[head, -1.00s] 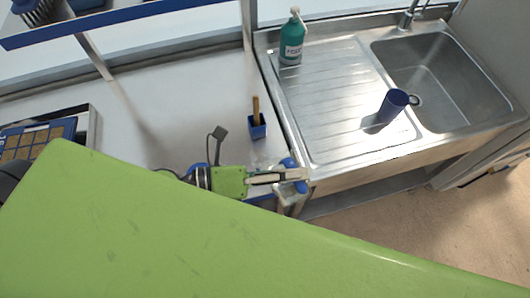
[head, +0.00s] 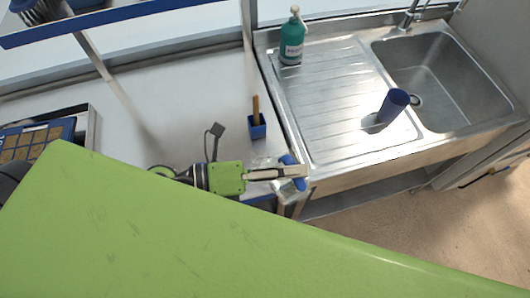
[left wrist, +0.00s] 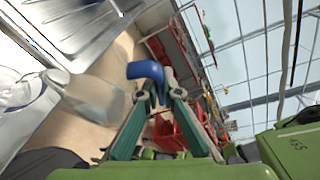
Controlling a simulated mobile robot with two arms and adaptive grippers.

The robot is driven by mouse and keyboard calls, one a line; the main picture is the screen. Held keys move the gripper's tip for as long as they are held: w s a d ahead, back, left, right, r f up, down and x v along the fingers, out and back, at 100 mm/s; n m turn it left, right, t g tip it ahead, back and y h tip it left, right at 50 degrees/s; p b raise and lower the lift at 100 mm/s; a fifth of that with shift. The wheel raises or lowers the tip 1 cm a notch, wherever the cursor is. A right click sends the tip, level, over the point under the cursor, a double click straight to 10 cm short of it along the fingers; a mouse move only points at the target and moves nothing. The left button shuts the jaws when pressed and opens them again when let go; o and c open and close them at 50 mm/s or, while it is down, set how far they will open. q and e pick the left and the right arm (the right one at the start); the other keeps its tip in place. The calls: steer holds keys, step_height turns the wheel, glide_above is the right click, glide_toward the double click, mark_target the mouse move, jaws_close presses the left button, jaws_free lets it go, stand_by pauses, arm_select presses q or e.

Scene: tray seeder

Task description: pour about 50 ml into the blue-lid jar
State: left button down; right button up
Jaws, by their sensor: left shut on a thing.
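My left gripper (head: 303,172) is shut on the blue handle (left wrist: 145,72) of a clear jug. In the left wrist view the jug's translucent body (left wrist: 92,98) hangs beside the fingers and looks tilted; I cannot tell what is in it. In the head view the blue handle (head: 300,184) shows on both sides of the fingertips, at the bench end near the sink unit. A clear round vessel (left wrist: 15,90) shows at the left edge of the wrist view. I cannot make out a blue lid on it. My right gripper is not in view.
The steel sink unit (head: 335,110) adjoins the white bench (head: 180,110). On it stand a green pump bottle (head: 291,42) and a blue cylinder (head: 393,105). A tray (head: 92,125) lies at far left.

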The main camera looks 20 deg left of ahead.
mark_target(302, 198)
arm_select(q)
steer(key=shift+a+r, duration=0.1)
steer(key=shift+r, duration=0.05)
stand_by(0.3)
steer(key=m+p, duration=0.1)
steer(key=p, duration=0.1)
steer(key=s+d+f+m+y+p, duration=0.1)
steer(key=p, duration=0.1)
steer(key=d+m+p, duration=0.1)
steer(key=p, duration=0.1)
steer(key=shift+s+f+y, duration=0.2)
steer(key=shift+s+y, duration=0.15)
steer(key=shift+y, duration=0.05)
steer(key=shift+s+d+f+m, duration=0.15)
steer(key=shift+f, duration=0.25)
steer(key=shift+s+d+f+m, duration=0.15)
steer(key=shift+f, duration=0.25)
steer(key=shift+f+t, duration=0.25)
steer(key=shift+t, duration=0.05)
steer(key=shift+s+d+f+m+y+p, duration=0.2)
steer(key=shift+d+f+m+y+p, duration=0.05)
steer(key=shift+f+m+y+p, duration=0.2)
steer(key=shift+s+d+f+b, duration=0.1)
steer(key=shift+f+b, duration=0.2)
steer(key=shift+f, duration=0.25)
steer(key=shift+s+d+f+m, duration=0.25)
steer(key=shift+f, duration=0.15)
steer(key=shift+w, duration=0.1)
